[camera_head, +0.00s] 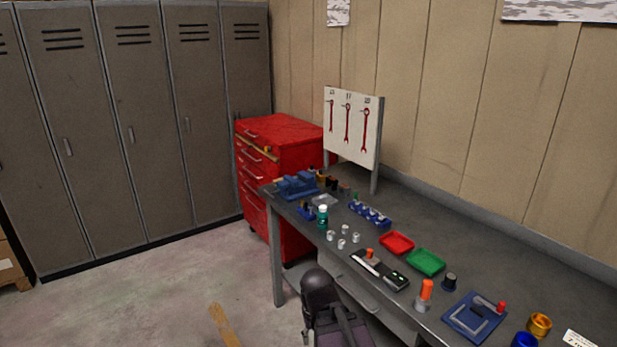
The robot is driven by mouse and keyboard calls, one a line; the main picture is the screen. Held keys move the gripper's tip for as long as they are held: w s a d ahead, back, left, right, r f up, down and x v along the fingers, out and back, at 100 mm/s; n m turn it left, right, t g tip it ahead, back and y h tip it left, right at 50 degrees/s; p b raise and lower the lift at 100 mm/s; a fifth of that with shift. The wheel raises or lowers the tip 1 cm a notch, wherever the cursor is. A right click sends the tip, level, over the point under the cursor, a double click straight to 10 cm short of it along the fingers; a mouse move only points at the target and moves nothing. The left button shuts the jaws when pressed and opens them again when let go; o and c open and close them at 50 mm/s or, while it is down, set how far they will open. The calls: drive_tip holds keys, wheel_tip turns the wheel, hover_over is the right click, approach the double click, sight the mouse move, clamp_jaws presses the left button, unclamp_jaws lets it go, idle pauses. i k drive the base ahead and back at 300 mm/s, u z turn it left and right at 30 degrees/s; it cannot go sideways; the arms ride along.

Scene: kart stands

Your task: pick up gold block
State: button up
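A small gold block (267,149) appears to sit on the front edge of the red tool cabinet (285,128), near its top drawers. It is tiny in this view, so its exact shape is hard to tell. A gold, round, hollow piece (540,324) stands on the workbench at the lower right. A dark rounded part of my arm shows at the bottom middle, in front of the bench and well apart from the cabinet. My gripper's fingertips cannot be made out, and nothing held is visible.
The grey workbench (470,220) carries a blue vise (298,186), a teal bottle (322,217), a red tray (397,243), a green tray (426,262) and several small parts. A wrench board (352,128) stands behind.

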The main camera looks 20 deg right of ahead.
sight(320, 179)
drive_tip(key=u, duration=0.5)
drive_tip(key=i, duration=0.7)
drive_tip(key=u, duration=0.6)
drive_tip(key=i, duration=1.6)
drive_tip(key=z, duration=0.5)
drive_tip(key=i, duration=0.7)
drive_tip(key=z, duration=0.85)
drive_tip(key=i, duration=0.65)
drive_tip(key=z, duration=0.4)
